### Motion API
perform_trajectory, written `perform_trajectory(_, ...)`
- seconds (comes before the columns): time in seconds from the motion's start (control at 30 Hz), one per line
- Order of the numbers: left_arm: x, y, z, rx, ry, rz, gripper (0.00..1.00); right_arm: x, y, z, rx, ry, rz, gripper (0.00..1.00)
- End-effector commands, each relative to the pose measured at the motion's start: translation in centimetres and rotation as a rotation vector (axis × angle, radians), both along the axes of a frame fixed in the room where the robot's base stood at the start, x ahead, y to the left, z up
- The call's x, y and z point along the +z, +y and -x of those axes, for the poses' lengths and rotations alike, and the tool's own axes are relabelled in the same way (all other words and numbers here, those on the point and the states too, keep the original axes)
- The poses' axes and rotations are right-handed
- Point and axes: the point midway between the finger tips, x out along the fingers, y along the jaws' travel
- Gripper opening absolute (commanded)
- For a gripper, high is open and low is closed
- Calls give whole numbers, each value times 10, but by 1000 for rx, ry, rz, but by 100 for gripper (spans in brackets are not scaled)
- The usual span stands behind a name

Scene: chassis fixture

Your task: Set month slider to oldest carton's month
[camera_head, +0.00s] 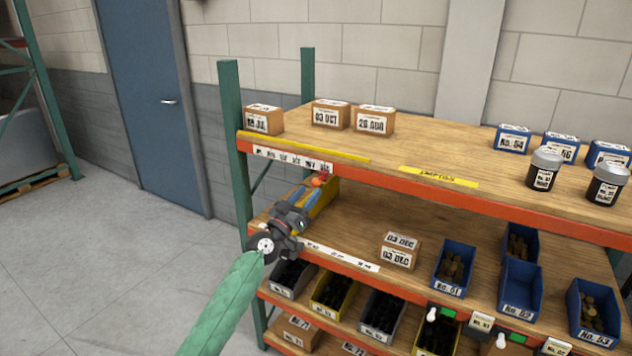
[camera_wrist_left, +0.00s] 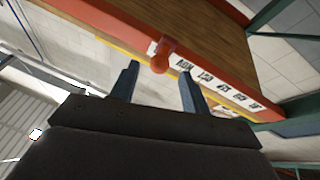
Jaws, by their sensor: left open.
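The month slider's red knob (camera_head: 323,173) is at the right end of the white month strip (camera_head: 292,159) on the top shelf's orange front edge. In the left wrist view the knob (camera_wrist_left: 160,58) covers part of the strip beside NOV. My left gripper (camera_head: 312,190) is open, its blue fingers just below and in front of the knob. In the left wrist view the fingertips (camera_wrist_left: 159,76) appear either side of it; contact cannot be told. Top-shelf cartons read JUL (camera_head: 263,120), 03 OCT (camera_head: 330,116) and 26 AUG (camera_head: 373,122). A 03 DEC carton (camera_head: 400,251) sits one shelf lower.
Blue bins (camera_head: 453,270) and dark jars with grey lids (camera_head: 543,169) stand on the shelves to the right. A green upright (camera_head: 236,150) stands left of the strip. A yellow strip (camera_head: 300,147) runs above it. The floor (camera_head: 110,260) at left is clear.

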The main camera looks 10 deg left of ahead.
Motion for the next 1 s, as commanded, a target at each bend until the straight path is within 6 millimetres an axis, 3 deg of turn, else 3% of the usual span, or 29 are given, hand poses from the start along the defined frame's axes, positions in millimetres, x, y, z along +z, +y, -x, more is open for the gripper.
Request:
perform_trajectory(0.03,8,-3,-8,0,-1,3,46,-1,-3,4,2,1,3,0)
perform_trajectory(0.33,18,-17,-38,-1,1,2,46,-14,-10,23,5,1,6,0)
perform_trajectory(0.73,19,-20,-43,-1,1,0,46,-16,-11,27,4,4,7,0)
perform_trajectory(1.0,19,-20,-43,-1,1,0,0,-16,-13,24,3,1,8,0)
